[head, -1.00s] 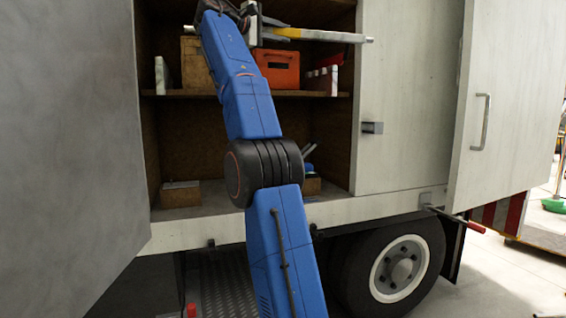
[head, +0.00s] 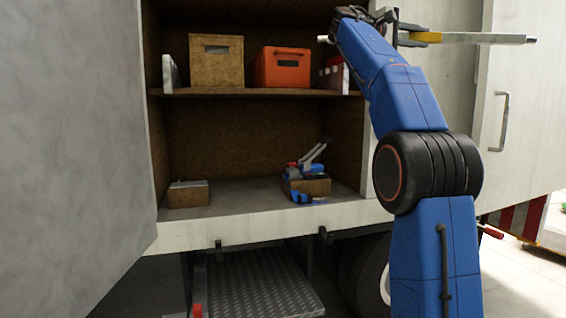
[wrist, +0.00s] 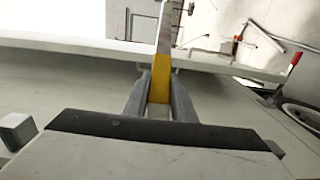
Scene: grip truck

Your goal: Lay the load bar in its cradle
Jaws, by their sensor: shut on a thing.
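The load bar is a long pale bar (head: 485,39) with a yellow band, held level and crosswise high at the right in the head view. Its left end sticks out past my arm. My gripper (head: 408,37) is shut on it. In the wrist view the gripper fingers (wrist: 160,100) close on the yellow band (wrist: 160,82), and the bar runs away from the camera. I cannot tell for sure which part is the cradle. Two small dark brackets, left (head: 218,244) and right (head: 324,234), sit along the truck's sill, empty and below the bar.
The open compartment holds a tan crate (head: 216,72) and an orange crate (head: 281,82) on its shelf (head: 250,93). Wooden blocks (head: 188,194) and blue-handled tools (head: 303,178) lie below. A grey door (head: 70,150) stands at left, a white door (head: 520,110) at right.

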